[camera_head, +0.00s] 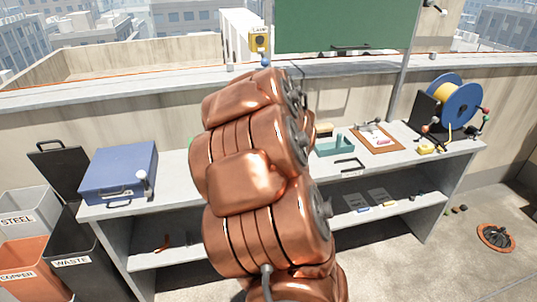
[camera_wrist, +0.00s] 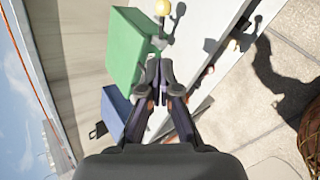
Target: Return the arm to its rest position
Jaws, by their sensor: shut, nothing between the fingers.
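My copper-coloured arm (camera_head: 262,190) stands folded upright in the middle of the head view, in front of the workbench (camera_head: 185,178). It covers the middle of the bench top. My gripper (camera_wrist: 160,70) shows in the wrist view with its two dark fingers together and nothing between them. A green box (camera_wrist: 128,42) lies just beyond and left of the fingertips in that view; I cannot tell the gap between them. The gripper is hidden behind the arm in the head view.
A blue case (camera_head: 118,172) sits on the bench's left end; it also shows in the wrist view (camera_wrist: 117,108). A clipboard (camera_head: 377,139) and a blue cable reel (camera_head: 457,101) are at the right. Bins (camera_head: 92,262) stand at left. The right floor is mostly clear.

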